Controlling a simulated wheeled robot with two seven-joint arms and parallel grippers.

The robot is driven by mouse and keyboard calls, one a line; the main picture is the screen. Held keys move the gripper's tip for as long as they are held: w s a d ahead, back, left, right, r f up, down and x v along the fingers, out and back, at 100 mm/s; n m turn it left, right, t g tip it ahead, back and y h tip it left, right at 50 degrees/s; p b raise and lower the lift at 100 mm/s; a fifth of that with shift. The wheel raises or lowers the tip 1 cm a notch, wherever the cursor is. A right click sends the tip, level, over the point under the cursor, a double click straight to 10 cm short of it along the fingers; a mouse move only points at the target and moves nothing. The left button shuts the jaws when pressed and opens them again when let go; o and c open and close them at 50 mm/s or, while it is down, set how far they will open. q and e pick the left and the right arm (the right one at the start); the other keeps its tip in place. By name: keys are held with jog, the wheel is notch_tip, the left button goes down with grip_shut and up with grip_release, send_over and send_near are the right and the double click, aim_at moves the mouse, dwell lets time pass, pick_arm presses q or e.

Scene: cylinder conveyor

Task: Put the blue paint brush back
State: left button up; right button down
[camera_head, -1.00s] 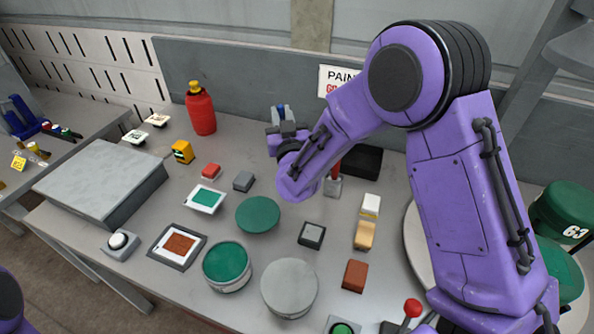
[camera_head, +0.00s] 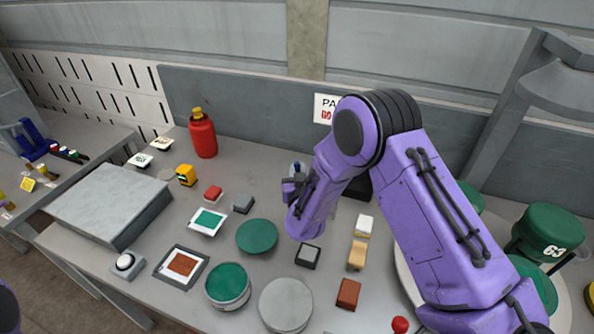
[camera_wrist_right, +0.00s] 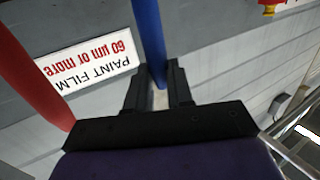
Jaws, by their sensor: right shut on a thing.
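The blue paint brush shows in the right wrist view as a blue handle (camera_wrist_right: 148,42) standing between my two black fingers. My right gripper (camera_wrist_right: 158,88) is shut on it. In the head view my right gripper (camera_head: 293,187) is over the back middle of the table, mostly behind my own purple forearm. Only a small bit of blue shows there, and the brush's lower end is hidden. A red handle (camera_wrist_right: 28,70) stands left of the gripper in the wrist view, apart from it. My left gripper is out of view.
A black box (camera_head: 358,188) sits partly behind my right arm. A paint sign (camera_wrist_right: 93,65) is on the back wall. Green (camera_head: 228,284) and grey (camera_head: 285,304) round cans, a green disc (camera_head: 257,236) and small blocks stand in front. A red bottle (camera_head: 202,135) is at back left.

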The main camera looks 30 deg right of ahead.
jog(key=c, duration=1.4)
grip_release()
jog(key=shift+f, duration=0.15)
jog(key=o, duration=0.4)
jog(key=shift+s, duration=0.1)
jog(key=shift+r, duration=0.2)
jog(key=b+v, duration=0.3)
jog(key=v, duration=0.9)
jog(key=shift+a, duration=0.1)
